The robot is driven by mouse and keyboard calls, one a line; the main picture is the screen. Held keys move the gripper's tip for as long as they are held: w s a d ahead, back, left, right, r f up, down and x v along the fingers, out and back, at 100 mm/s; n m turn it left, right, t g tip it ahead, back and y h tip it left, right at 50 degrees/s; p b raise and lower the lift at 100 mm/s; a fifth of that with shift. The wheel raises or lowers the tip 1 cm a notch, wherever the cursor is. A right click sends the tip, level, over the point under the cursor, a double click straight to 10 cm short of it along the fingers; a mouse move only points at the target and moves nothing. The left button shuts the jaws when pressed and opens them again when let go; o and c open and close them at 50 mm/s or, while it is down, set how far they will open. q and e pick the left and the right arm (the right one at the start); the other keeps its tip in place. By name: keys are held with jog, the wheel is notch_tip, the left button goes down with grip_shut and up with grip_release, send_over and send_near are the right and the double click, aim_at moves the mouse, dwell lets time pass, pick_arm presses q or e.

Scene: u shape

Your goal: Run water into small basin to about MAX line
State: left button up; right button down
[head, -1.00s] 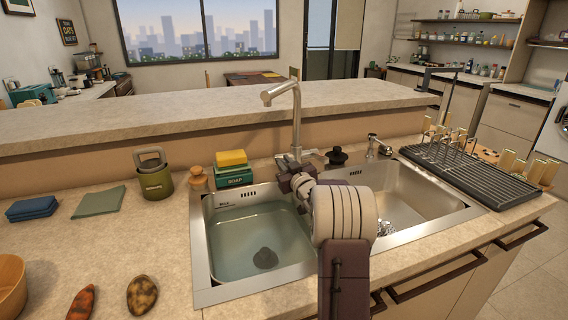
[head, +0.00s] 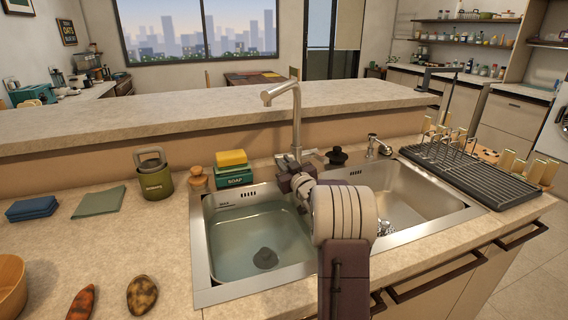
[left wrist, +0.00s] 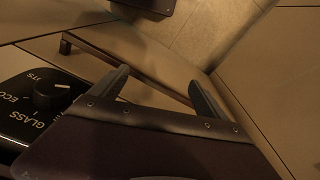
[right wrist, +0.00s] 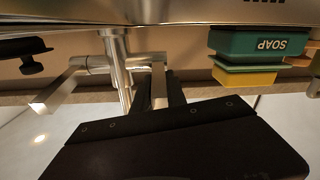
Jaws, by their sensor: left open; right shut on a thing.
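The left basin (head: 218,226) of the steel sink holds clear, still-looking water (head: 235,250) over a dark drain (head: 265,258). A tiny mark (head: 223,206) is on its back wall, too small to read. The tall faucet (head: 297,115) stands behind the sink; I see no stream from its spout. My right gripper (head: 297,168) is at the faucet's base. In the right wrist view, upside down, its fingers (right wrist: 162,92) are shut on the faucet lever (right wrist: 153,58). My left gripper (left wrist: 163,88) is open and empty, low before cabinet fronts.
The right basin (head: 405,190) has a small tap (head: 378,147) behind it. A soap box (head: 234,177) with a yellow sponge (head: 231,158) stands behind the left basin. A dish rack (head: 470,175) is at right. A dial panel (left wrist: 40,105) and a handle (left wrist: 120,70) are near my left gripper.

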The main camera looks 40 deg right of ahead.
jog(key=shift+w+r+g+p, duration=0.1)
jog(key=shift+r+g+p, duration=0.7)
jog(key=shift+p, duration=2.35)
jog(key=shift+f+y+p, duration=0.15)
jog(key=shift+y+p, duration=0.15)
jog(key=shift+p, duration=0.2)
jog(key=shift+f, duration=0.15)
jog(key=c, duration=1.3)
grip_release()
jog(key=shift+c, duration=0.2)
jog(key=v, duration=0.9)
